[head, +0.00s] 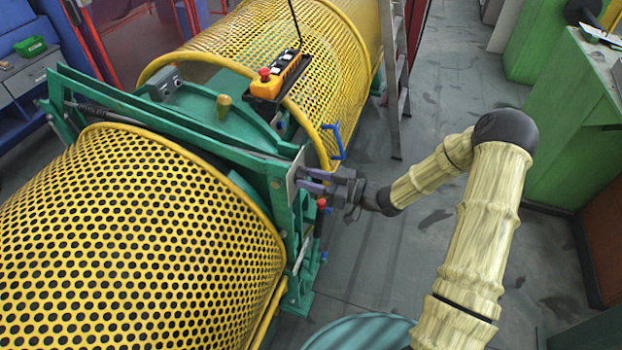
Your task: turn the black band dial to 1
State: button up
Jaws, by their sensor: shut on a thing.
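My gripper (305,181) is at the grey plate (292,172) on the end of the green frame, near the middle of the head view. Its two fingers point left at the plate and are shut on the black band dial. The dial is small and mostly hidden by the fingers, so its marks and setting cannot be read from here.
A blue handle (334,142) sits just above my gripper, and a red knob (321,202) just below. A ladder (395,70) stands behind; grey floor is open to the right.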

jog(key=shift+f+b, duration=0.1)
jog(key=shift+b, duration=0.25)
jog(key=shift+f+n+b, duration=0.15)
jog(key=shift+n+b, duration=0.75)
jog(key=shift+b, duration=0.2)
jog(key=n+b, duration=0.3)
jog(key=b, duration=0.1)
jog(key=shift+w+f+b, duration=0.1)
jog(key=shift+b, duration=0.2)
jog(key=n+b, duration=0.3)
jog(key=b, duration=0.1)
jog(key=shift+r+n+b, duration=0.3)
jog(key=shift+n+b, duration=0.55)
jog(key=shift+n, duration=0.05)
jog(key=o, duration=1)
jog(key=shift+d, duration=0.2)
